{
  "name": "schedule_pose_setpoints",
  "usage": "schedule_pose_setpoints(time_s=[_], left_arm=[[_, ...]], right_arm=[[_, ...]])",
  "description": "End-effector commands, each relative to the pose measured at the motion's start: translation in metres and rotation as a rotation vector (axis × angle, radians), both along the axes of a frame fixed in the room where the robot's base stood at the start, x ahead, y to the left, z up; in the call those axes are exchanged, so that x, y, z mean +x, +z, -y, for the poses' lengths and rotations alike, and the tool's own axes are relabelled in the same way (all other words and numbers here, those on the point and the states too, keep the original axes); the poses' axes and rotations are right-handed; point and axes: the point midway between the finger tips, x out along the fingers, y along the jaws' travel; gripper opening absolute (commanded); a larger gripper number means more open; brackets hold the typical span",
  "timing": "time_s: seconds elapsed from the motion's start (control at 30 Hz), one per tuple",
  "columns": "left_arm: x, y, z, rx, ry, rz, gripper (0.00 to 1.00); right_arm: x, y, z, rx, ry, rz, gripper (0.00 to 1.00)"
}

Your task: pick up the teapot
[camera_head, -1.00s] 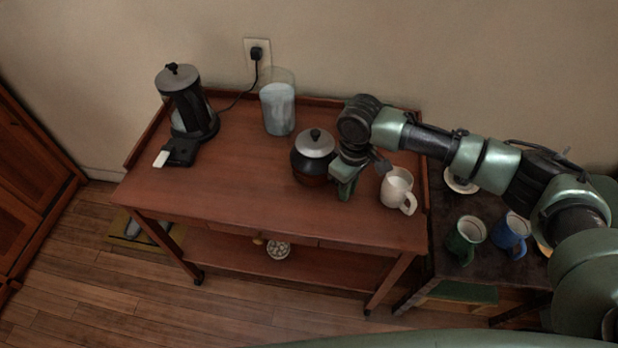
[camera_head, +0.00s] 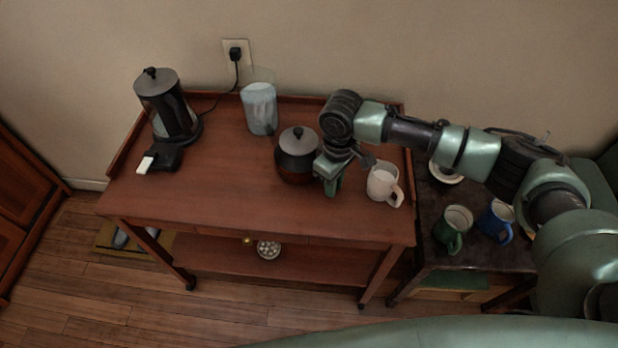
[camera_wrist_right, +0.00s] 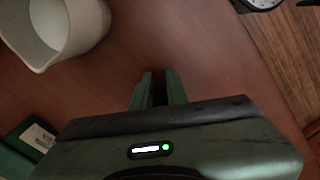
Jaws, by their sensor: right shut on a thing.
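The teapot (camera_head: 297,161), dark and round with a grey lid and a black knob, is upright on the reddish-brown wooden cart (camera_head: 215,190); I cannot tell whether its base touches the top. My right gripper (camera_head: 332,186) is low at its right side, shut on the teapot. In the right wrist view, the fingers (camera_wrist_right: 157,90) show close together, with a narrow dark gap between them. The teapot's body does not show there, and the exact grip spot is hidden. My left gripper is not in view.
A glass pitcher (camera_head: 260,110) and a black coffee maker (camera_head: 168,108) stand behind and left. A side table (camera_head: 445,215) holds a green mug (camera_head: 453,230) and a blue mug (camera_head: 496,222). The cart's front left is clear.

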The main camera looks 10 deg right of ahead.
Motion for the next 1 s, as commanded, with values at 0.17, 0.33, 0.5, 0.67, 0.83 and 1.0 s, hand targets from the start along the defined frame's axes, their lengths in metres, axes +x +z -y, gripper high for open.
schedule_pose_setpoints(time_s=[0.17,0.33,0.5,0.67,0.83,1.0], left_arm=[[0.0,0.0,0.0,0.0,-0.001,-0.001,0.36],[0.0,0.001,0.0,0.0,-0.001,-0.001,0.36],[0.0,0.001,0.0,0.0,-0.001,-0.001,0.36],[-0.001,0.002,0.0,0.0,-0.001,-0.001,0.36],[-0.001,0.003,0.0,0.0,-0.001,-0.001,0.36],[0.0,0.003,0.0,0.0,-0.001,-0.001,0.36]], right_arm=[[0.002,0.004,-0.001,0.004,0.0,0.006,0.0],[0.002,0.009,-0.001,0.004,-0.001,0.007,0.0],[0.002,0.019,-0.001,0.004,-0.001,0.007,0.0],[0.003,0.034,-0.001,0.004,0.0,0.008,0.0],[0.003,0.054,-0.001,0.004,-0.001,0.008,0.0],[0.003,0.076,-0.001,0.005,-0.002,0.009,0.0]])
